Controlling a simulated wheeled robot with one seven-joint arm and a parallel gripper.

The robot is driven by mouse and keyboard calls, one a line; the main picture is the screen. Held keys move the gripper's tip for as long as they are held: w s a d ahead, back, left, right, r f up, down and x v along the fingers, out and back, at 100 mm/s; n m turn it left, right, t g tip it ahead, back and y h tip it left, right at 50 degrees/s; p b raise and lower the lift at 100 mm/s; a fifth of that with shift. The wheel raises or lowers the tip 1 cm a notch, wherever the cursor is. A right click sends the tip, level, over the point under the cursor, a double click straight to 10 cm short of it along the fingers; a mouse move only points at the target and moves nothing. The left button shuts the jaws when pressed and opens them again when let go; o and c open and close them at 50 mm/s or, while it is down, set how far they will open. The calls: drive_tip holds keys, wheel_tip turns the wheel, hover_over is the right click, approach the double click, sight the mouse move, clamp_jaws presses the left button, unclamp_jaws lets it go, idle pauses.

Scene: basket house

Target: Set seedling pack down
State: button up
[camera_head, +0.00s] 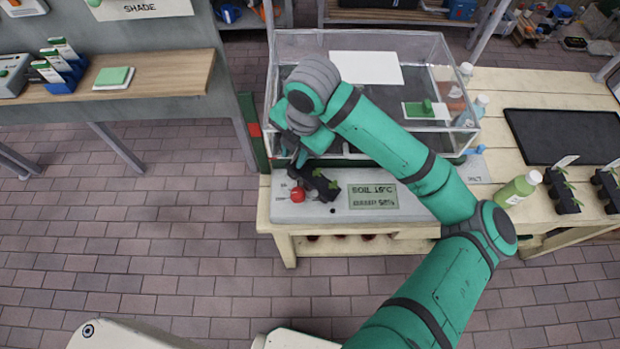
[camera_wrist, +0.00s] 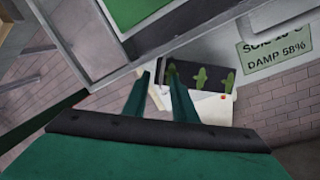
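The seedling pack (camera_head: 322,185) is a small black tray. In the head view it is at the left front of the grey panel on the bench, just below my gripper (camera_head: 303,160). In the wrist view the pack (camera_wrist: 205,78) shows a row of green seedlings beyond my fingertips (camera_wrist: 159,75). The fingers are some way apart, and the right one overlaps the pack's left end. Whether they hold any part of the pack is unclear. I cannot tell whether the pack touches the panel.
A red knob (camera_head: 297,195) is close beside the pack, and a soil display (camera_head: 373,196) is to its right. A clear-walled case (camera_head: 290,50) stands behind. A green bottle (camera_head: 516,190), more packs (camera_head: 562,190) and a black tray (camera_head: 565,135) are on the right bench.

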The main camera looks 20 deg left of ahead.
clamp_jaws()
idle(1.4)
